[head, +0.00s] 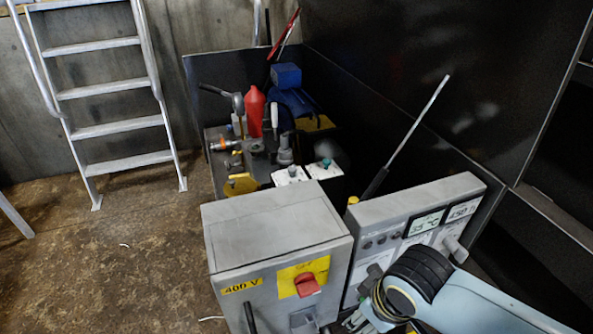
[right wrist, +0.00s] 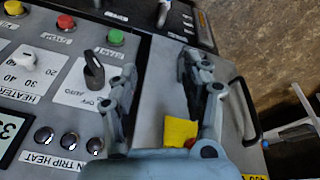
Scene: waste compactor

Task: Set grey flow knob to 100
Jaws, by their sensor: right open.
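I cannot single out a grey flow knob for certain. Grey valve-like parts (head: 285,150) stand among the fittings on the machine bench in the head view, too small to read any scale. A pale knob (right wrist: 22,61) with the marks 20, 30 and 40 sits by a HEATER label in the right wrist view. My right gripper (right wrist: 158,66) is open and empty, beside a black OFF/AUTO switch (right wrist: 94,72). In the head view it (head: 362,312) is low in front of the grey panel, partly hidden by my arm. My left gripper is not in view.
A grey 400 V box (head: 275,220) with a red switch (head: 307,284) stands left of the display panel (head: 465,187). Behind are a red bottle (head: 254,110), a long lever (head: 415,125) and dark walls.

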